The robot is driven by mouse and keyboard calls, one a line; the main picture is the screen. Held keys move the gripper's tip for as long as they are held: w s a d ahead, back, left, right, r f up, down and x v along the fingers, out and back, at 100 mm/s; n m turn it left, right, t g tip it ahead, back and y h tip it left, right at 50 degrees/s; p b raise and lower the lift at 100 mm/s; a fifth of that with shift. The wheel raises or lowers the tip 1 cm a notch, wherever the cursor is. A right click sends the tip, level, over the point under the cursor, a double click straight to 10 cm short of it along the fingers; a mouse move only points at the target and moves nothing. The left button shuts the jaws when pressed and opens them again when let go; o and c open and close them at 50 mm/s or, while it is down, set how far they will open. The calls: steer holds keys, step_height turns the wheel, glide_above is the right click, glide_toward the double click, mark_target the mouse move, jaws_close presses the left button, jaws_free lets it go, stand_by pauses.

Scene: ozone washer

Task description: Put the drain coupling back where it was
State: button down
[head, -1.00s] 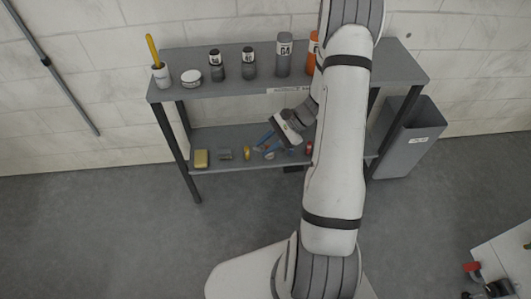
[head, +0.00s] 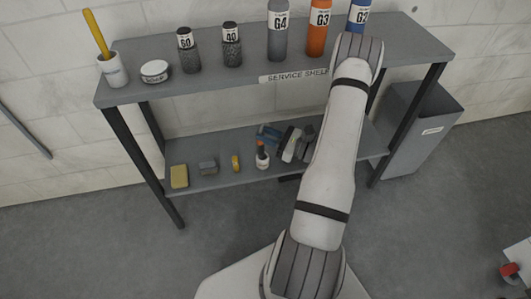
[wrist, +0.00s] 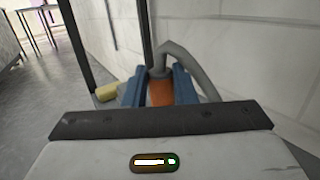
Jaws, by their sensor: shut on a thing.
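My gripper (wrist: 159,90) has blue fingers closed on an orange piece with a grey top, which I take to be the drain coupling (wrist: 160,93). A grey curved hose shows behind and right of it in the wrist view; I cannot tell whether they are joined. In the head view my gripper (head: 268,132) is over the lower shelf (head: 215,184), between the two boards. A bit of orange shows by the fingers there. The far side of the coupling is hidden.
On the lower shelf are a yellow sponge (head: 179,176), a grey block (head: 208,167), a yellow ring-like item (head: 236,163) and a small white bottle (head: 262,158). Several bottles stand on the upper board (head: 210,78). A grey bin (head: 418,135) stands at the right.

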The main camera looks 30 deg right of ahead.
steer(key=f+b, duration=0.1)
steer(key=f, duration=0.2)
steer(key=f+b, duration=0.1)
steer(key=f, duration=0.2)
steer(key=shift+s+d, duration=0.1)
steer(key=shift+d, duration=0.1)
steer(key=shift+f, duration=0.1)
steer(key=c, duration=1.2)
jaws_free()
steer(key=shift+s, duration=0.1)
steer(key=p+v, duration=0.3)
steer(key=v, duration=0.9)
